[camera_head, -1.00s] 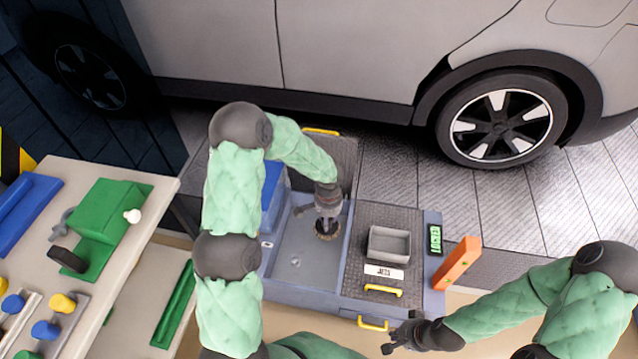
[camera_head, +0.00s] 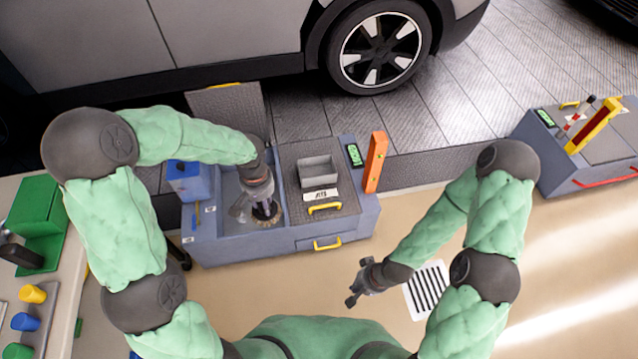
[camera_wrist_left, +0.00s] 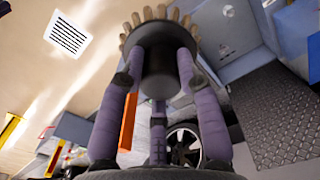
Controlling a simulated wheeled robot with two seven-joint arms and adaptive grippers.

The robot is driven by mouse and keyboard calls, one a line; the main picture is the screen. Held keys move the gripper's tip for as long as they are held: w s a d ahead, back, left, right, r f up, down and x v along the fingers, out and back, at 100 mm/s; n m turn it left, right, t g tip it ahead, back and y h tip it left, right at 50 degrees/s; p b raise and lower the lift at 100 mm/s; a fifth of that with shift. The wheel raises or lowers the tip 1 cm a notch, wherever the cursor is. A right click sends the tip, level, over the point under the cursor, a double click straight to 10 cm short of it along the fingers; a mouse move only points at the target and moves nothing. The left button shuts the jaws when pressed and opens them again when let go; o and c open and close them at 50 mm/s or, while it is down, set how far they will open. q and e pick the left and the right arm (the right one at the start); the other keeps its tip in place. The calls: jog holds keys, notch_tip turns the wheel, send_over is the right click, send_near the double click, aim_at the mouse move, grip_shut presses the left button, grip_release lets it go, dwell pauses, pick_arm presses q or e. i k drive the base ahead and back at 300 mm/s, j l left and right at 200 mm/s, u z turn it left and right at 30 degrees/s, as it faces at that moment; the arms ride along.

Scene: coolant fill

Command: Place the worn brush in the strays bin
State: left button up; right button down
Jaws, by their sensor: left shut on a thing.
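The worn brush is a dark round head with a ring of tan bristles (camera_wrist_left: 160,27). My left gripper (camera_wrist_left: 160,62) is shut on it, its purple fingers around the dark body. In the head view, my left gripper (camera_head: 262,203) holds the brush (camera_head: 266,214) bristles down over the open blue-grey basin (camera_head: 232,220). Whether it touches the basin floor cannot be told. My right gripper (camera_head: 361,283) is empty, fingers apart, above the floor in front of the cart. No container is legibly marked as the strays bin; a grey open tray (camera_head: 319,172) sits on the cart's right part.
A blue box (camera_head: 187,182) stands at the basin's left. An orange post (camera_head: 375,162) rises at the cart's right end. The car is behind. The floor in front is open, with a grate (camera_head: 427,290).

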aim_at(317, 171)
jog(key=z, duration=1.4)
jog(key=i+j, duration=0.1)
jog(key=j, duration=0.35)
jog(key=i+j+z, duration=0.15)
jog(key=j, duration=0.75)
jog(key=i+z, duration=0.05)
